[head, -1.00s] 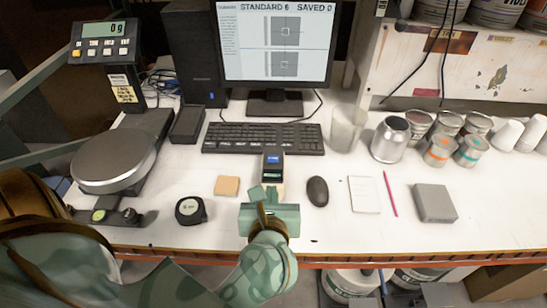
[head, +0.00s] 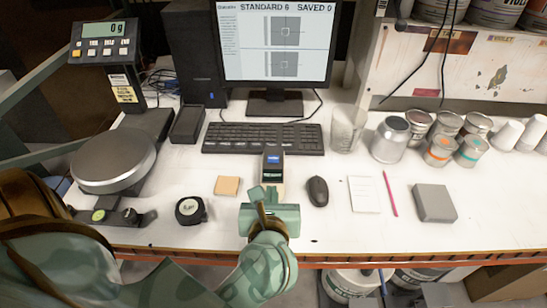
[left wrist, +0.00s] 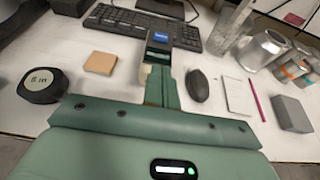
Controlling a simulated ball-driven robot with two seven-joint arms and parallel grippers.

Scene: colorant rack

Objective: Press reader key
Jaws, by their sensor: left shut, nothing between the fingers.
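The reader (head: 273,162) is a small dark handheld device with a lit blue screen, on the white table in front of the keyboard. It also shows in the left wrist view (left wrist: 159,41), straight beyond the fingers. My left gripper (head: 265,192) is shut and empty, its fingertips at the near end of the reader. In the left wrist view the green fingers (left wrist: 161,75) cover the reader's lower part, so its key is hidden. I cannot tell whether the fingertips touch it. The monitor (head: 275,42) reads STANDARD 6 and SAVED 0. My right gripper is not in view.
A tan block (head: 227,186) and a tape measure (head: 190,210) lie left of the reader. A black mouse (head: 317,191) lies close on its right. The keyboard (head: 263,138) is behind it.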

